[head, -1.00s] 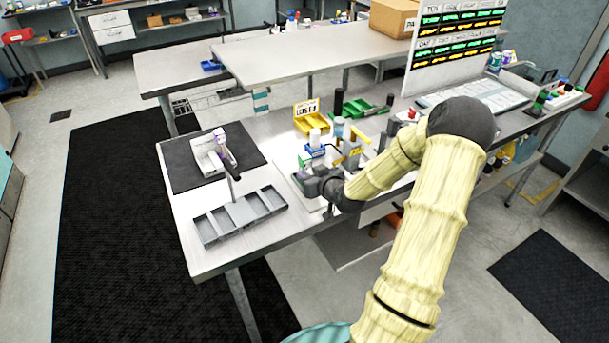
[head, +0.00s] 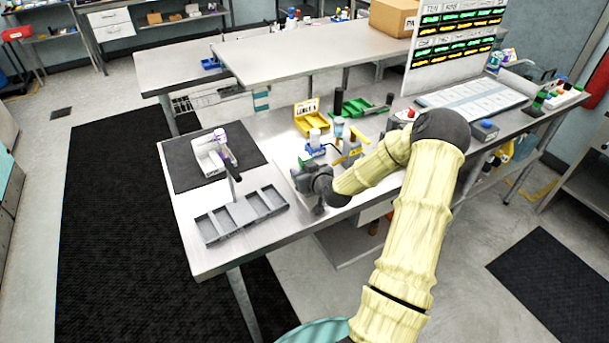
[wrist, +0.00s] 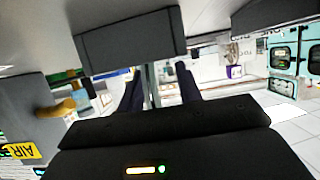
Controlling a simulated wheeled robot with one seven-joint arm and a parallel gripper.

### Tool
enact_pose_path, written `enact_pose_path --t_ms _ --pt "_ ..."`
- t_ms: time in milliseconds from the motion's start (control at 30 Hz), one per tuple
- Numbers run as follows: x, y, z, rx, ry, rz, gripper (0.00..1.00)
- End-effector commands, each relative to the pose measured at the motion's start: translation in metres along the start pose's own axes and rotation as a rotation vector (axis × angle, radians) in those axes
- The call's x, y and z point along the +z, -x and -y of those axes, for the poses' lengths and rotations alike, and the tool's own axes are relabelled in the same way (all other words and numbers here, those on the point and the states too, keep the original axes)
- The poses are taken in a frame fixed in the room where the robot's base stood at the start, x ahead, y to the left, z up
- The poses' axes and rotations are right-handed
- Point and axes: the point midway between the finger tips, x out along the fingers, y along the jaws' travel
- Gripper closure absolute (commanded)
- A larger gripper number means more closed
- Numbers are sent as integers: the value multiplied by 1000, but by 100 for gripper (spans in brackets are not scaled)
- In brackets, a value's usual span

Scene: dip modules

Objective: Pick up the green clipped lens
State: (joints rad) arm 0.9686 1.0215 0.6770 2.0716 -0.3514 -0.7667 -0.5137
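I cannot make out the green clipped lens for certain in either view. A yellow bin (head: 309,121) with a lens label stands behind my gripper (head: 318,207) in the head view. My gripper hangs over the front of the bench, just right of the grey divided tray. In the wrist view my gripper (wrist: 160,88) shows two dark fingers, spread apart. A thin upright grey-green piece (wrist: 152,85) shows between them; I cannot tell what it is or whether it is touched. My wrist hides part of the bench behind it.
The grey divided tray (head: 241,217) lies at the front left of the bench. A white device (head: 208,160) stands on a dark mat (head: 185,174). Small bottles and blocks (head: 340,140) crowd behind my gripper. A green tray (head: 362,107) lies farther back.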

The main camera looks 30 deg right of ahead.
Motion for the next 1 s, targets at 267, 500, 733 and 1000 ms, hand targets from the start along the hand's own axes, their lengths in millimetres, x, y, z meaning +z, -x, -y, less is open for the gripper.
enact_pose_path --t_ms 267,500,733,1000 --pt "0 0 0 0 0 0 100" --pt "0 0 0 0 0 0 100" --pt "-6 2 0 1 1 -2 100" --pt "-39 16 -1 2 4 -3 100"
